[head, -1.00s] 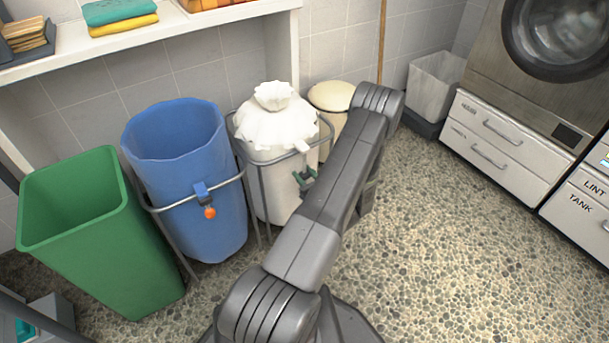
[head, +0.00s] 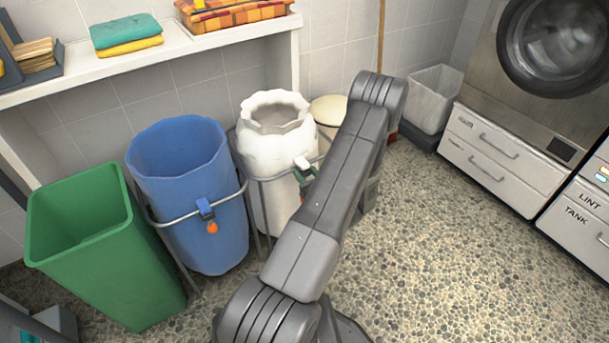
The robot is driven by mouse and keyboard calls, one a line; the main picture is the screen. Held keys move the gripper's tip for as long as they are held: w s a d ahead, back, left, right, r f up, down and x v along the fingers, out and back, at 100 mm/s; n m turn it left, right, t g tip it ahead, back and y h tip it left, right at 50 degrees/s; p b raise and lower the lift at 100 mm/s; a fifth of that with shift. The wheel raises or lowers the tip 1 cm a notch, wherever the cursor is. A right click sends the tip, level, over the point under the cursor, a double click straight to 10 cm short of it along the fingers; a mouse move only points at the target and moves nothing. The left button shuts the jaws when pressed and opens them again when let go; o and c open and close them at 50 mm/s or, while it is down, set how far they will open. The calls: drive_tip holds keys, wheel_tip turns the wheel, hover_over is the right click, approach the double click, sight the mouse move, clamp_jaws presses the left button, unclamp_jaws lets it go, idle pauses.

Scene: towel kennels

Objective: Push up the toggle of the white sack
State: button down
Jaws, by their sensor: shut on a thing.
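The white sack (head: 268,155) hangs in a metal frame against the wall, right of the blue sack. My arm hides most of the gripper and the sack's lower right side.
A blue sack (head: 180,165) with a blue toggle and orange ball hangs to the left, beside a green bin (head: 95,255). A cream bin (head: 328,110) stands behind my arm. A shelf (head: 150,60) holds folded towels. The pebbled floor (head: 450,240) at right is clear.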

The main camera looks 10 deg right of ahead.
drive_tip(key=c, duration=0.9)
unclamp_jaws()
drive_tip(key=p+v, duration=0.2)
drive_tip(key=v, duration=1.2)
drive_tip(key=shift+w, duration=0.1)
